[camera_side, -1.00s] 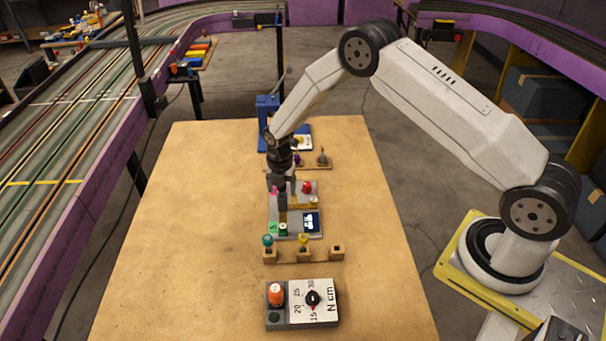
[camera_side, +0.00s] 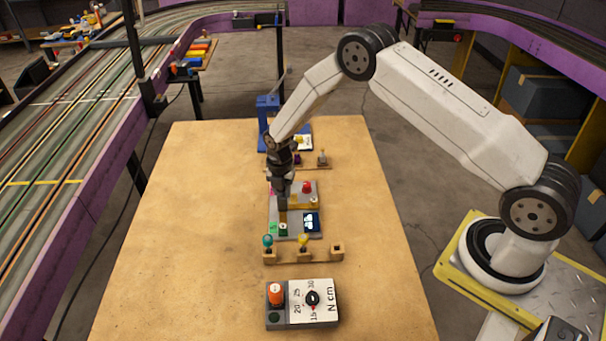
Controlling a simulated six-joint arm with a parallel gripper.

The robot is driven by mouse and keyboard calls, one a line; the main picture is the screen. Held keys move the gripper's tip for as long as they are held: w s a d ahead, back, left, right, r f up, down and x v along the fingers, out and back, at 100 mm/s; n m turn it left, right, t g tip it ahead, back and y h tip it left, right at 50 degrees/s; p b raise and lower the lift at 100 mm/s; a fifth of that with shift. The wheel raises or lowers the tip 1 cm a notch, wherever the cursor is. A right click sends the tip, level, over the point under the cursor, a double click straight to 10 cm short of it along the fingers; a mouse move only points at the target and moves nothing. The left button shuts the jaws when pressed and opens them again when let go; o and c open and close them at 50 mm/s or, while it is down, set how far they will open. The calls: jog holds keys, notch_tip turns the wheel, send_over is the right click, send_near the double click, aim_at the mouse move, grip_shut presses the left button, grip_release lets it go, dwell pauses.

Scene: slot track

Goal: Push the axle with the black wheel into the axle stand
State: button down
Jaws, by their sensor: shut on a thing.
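My gripper (camera_side: 282,204) points down over the left half of a grey device (camera_side: 301,234) in the middle of the table. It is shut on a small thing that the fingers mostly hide. I cannot tell from this view whether that thing is the axle. A small dark green round part (camera_side: 283,229) and a dark display (camera_side: 311,222) show on the device's near side. A red knob (camera_side: 307,187) and a yellowish bar (camera_side: 302,202) are right of the gripper. The black wheel and the axle stand are too small or hidden to make out.
A wooden rack (camera_side: 319,256) in front holds a teal-topped piece (camera_side: 268,240) and a yellow-topped piece (camera_side: 303,240); its right hole is empty. A torque gauge (camera_side: 327,291) with an orange knob stands nearest. A blue press (camera_side: 268,108) stands behind. The table's left side (camera_side: 180,230) is clear.

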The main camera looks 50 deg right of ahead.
dwell(0.4)
jog(key=shift+c, duration=1.7)
grip_release()
jog(key=shift+r, duration=3.85)
jog(key=shift+r, duration=0.1)
jog(key=shift+s+r+m, duration=0.3)
jog(key=shift+r+m, duration=0.15)
jog(key=shift+m, duration=0.05)
jog(key=s+r+m+t, duration=0.1)
jog(key=s+r+m, duration=0.3)
jog(key=s+m, duration=0.3)
jog(key=s+r+m, duration=0.4)
jog(key=s+m, duration=0.4)
jog(key=s+a+r+m+t, duration=0.1)
jog(key=s+r+m, duration=0.3)
jog(key=s+m, duration=0.4)
jog(key=shift+t, duration=0.3)
